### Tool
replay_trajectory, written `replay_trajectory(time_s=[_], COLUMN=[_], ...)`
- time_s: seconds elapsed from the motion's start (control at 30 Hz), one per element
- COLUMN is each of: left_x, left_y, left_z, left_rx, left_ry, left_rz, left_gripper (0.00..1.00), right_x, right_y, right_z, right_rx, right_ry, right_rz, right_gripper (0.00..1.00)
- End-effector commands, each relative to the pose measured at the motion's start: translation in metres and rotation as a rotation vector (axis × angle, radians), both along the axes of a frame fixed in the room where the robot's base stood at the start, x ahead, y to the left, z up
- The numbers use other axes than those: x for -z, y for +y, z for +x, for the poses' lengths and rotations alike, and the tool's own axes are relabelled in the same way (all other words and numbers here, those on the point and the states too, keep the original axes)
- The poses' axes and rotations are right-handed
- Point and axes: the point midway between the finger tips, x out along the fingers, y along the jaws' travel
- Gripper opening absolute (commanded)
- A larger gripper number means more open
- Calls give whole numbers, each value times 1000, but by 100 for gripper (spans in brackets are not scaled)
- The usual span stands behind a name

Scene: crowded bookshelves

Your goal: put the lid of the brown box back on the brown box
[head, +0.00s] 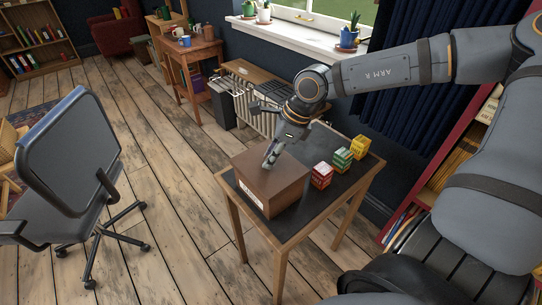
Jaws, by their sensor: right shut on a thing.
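The brown box (283,196) stands on a small dark-topped wooden table, with a white label low on its front side. Its flat brown lid (250,161) shows at the top of the box. I cannot tell whether the lid is fully seated or slightly above the rim. My right gripper (268,164) reaches down from the upper right and is shut on the lid, its fingers at the middle of the top. The fingers hide the part of the lid that they grip. My left gripper is not in view.
Red, green and yellow small boxes (342,159) stand in a row right of the brown box on the table (285,232). An office chair (70,165) stands at left. A radiator and windowsill are behind, a red bookshelf at right. The floor between is clear.

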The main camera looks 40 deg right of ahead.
Motion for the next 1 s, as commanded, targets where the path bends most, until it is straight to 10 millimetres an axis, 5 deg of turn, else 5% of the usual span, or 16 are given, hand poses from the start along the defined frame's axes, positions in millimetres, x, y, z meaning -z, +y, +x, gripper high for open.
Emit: replay_trajectory(time_s=[1.0], left_x=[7], left_y=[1], left_z=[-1], left_rx=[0], left_ry=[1], left_rz=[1], left_gripper=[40], right_x=[0], right_y=[0], right_z=[0], right_rx=[0], right_ry=[0], right_rz=[0], right_gripper=[0])
